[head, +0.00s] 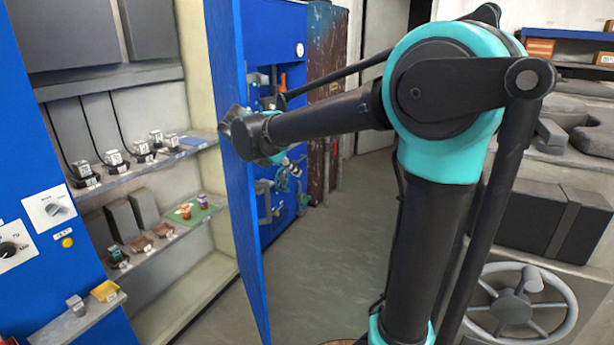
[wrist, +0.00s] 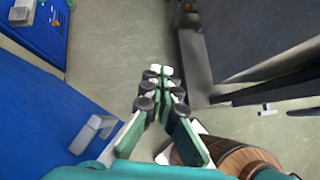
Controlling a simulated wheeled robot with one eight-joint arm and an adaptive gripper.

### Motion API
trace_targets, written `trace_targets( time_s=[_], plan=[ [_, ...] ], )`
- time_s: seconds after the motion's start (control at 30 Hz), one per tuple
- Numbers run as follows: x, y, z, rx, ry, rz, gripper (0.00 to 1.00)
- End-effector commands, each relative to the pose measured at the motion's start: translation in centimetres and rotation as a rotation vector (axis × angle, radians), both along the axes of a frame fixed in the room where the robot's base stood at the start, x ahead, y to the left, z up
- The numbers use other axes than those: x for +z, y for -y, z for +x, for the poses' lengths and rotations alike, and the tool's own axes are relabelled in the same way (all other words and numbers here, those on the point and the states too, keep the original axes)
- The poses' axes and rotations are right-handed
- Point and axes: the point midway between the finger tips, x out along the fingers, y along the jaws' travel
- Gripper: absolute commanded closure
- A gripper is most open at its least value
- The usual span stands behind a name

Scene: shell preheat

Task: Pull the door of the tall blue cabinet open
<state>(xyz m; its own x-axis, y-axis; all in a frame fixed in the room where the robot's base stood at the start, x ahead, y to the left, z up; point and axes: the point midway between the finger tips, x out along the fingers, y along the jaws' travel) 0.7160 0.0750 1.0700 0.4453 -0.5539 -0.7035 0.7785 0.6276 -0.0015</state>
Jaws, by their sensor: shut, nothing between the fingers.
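The tall blue cabinet (head: 110,70) stands at the left of the head view with its interior showing. Its blue door (head: 246,225) is swung well out from the shelves and seen nearly edge-on. My arm crosses to the door's far side, and my gripper (head: 292,172) is partly hidden there among background things. In the wrist view my gripper (wrist: 161,75) is shut and empty, with its fingertips together above the floor. A blue panel (wrist: 60,110), apparently the door, lies to the left, with a pale handle (wrist: 92,132). The fingers are apart from the handle.
Shelves (head: 135,165) inside hold several small devices and a green mat (head: 195,212). A control panel with dials (head: 50,208) is at the left. Another blue cabinet (head: 280,45) stands behind the door. Dark machinery with a handwheel (head: 515,305) is at the right. Floor (head: 335,240) between is clear.

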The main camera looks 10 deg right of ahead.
Motion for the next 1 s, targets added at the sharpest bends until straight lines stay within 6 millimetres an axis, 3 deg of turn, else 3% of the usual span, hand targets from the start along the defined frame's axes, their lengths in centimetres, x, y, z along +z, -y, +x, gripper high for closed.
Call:
trace_targets(
  time_s=[0.5, 0.7, 1.0],
  plan=[
    [-6.8, 5.3, 4.4, -0.006, 0.001, 0.006, 1.0],
    [-6.7, 7.4, 6.1, -0.005, 0.001, 0.006, 1.0],
    [-6.7, 8.2, 6.7, -0.002, 0.001, 0.006, 1.0]
  ],
)
